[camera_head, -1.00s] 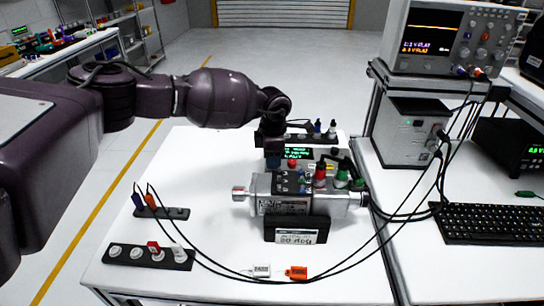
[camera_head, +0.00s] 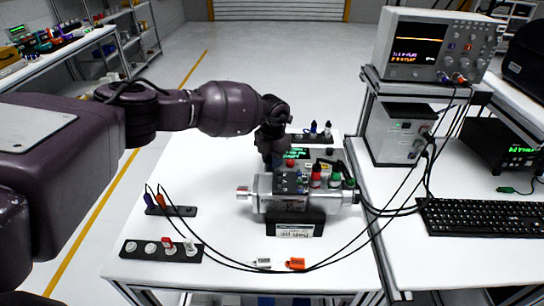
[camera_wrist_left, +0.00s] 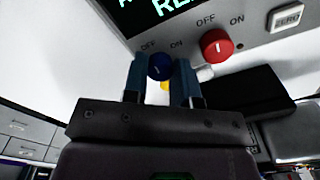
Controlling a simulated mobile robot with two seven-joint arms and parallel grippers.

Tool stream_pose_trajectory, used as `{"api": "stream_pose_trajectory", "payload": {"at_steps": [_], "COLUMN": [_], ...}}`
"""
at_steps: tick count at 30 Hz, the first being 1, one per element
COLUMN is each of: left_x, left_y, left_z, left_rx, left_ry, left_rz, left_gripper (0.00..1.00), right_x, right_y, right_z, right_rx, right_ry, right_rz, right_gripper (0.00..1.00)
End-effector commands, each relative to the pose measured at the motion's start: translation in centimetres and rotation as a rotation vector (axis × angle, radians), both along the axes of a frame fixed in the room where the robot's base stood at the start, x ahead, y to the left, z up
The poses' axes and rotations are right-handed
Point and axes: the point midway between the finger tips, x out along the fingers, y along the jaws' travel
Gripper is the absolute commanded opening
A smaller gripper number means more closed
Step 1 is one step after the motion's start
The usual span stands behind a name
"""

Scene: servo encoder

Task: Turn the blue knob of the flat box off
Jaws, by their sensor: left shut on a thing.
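The flat box is light grey with a green-lettered display; in the left wrist view its front panel (camera_wrist_left: 262,48) fills the top. The small dark blue knob (camera_wrist_left: 160,66) sits below OFF and ON labels, left of a larger red knob (camera_wrist_left: 216,45). My left gripper (camera_wrist_left: 162,74) has one finger on each side of the blue knob and is shut on it. I cannot read which way the knob points. In the head view, the box's display (camera_head: 297,153) shows behind the motor, and my left gripper (camera_head: 272,150) is beside it, largely hiding the blue knob's area.
A silver motor (camera_head: 335,197) with coloured terminals stands in front of the box. Black cables run from it. Black strips with plugs (camera_head: 162,250) lie at the table's front left.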

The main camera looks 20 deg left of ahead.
Motion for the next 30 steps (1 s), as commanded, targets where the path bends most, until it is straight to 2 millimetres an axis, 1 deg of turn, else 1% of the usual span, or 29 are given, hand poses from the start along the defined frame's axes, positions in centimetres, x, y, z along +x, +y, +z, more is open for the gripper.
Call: {"api": "stream_pose_trajectory", "payload": {"at_steps": [3, 9, 20, 21, 23, 24, 26, 30], "left_x": [0.1, 0.1, 0.1, 0.1, 0.1, 0.1, 0.1, 0.1], "left_y": [-0.1, -0.1, 0.0, 0.0, 0.0, 0.0, 0.0, 0.0], "left_z": [0.2, 0.1, 0.1, 0.1, 0.1, 0.1, 0.1, 0.1], "left_rx": [-0.002, -0.002, -0.002, -0.002, -0.002, -0.002, -0.002, -0.001], "left_ry": [-0.003, -0.002, -0.003, -0.003, -0.003, -0.003, -0.002, -0.002], "left_rz": [0.036, 0.064, 0.067, 0.067, 0.067, 0.067, 0.067, 0.066], "left_gripper": [0.02, 0.02, 0.02, 0.28, 0.37, 0.43, 0.52, 0.52], "right_x": [0.4, 1.0, 1.1, 1.0, 0.8, 0.7, 0.5, 0.1], "right_y": [0.1, 0.2, 0.2, 0.2, 0.1, 0.1, 0.1, 0.1], "right_z": [0.7, 1.3, 1.2, 1.1, 1.0, 0.9, 0.8, 0.6], "right_rx": [0.000, 0.000, 0.000, 0.000, 0.001, 0.001, 0.001, 0.002], "right_ry": [-0.011, -0.025, -0.024, -0.022, -0.018, -0.016, -0.011, -0.004], "right_rz": [0.001, 0.005, 0.005, 0.005, 0.004, 0.004, 0.002, -0.001], "right_gripper": [0.43, 0.43, 0.43, 0.43, 0.43, 0.43, 0.43, 0.43]}}
